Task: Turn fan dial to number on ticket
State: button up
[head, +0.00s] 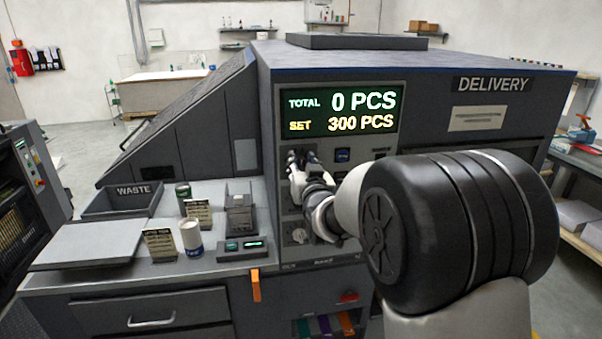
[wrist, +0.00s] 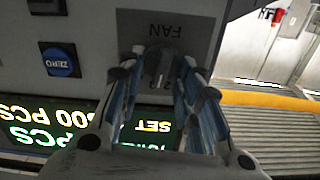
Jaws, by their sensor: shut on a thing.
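My gripper (head: 298,165) reaches the control panel of the dark machine in the head view. In the wrist view, which is upside down, my gripper (wrist: 158,68) is shut on the fan dial (wrist: 159,58) beside the FAN label (wrist: 172,30). The fingers cover much of the dial and its scale, so I cannot tell its setting. Two small printed tickets stand on the bench in the head view, a front one (head: 160,245) and a back one (head: 199,213). Their print is too small to read.
A blue ZERO button (wrist: 61,60) is near the dial. The lit display (head: 341,111) reads TOTAL 0 PCS and SET 300 PCS. A WASTE tray (head: 120,204), a white-and-blue can (head: 191,238) and a small dark device (head: 240,212) stand on the bench left of my arm.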

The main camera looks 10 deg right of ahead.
jog(key=shift+m+b, duration=0.4)
jog(key=shift+m, duration=0.2)
jog(key=o, duration=0.9)
jog(key=shift+s, duration=0.1)
jog(key=s, duration=1.2)
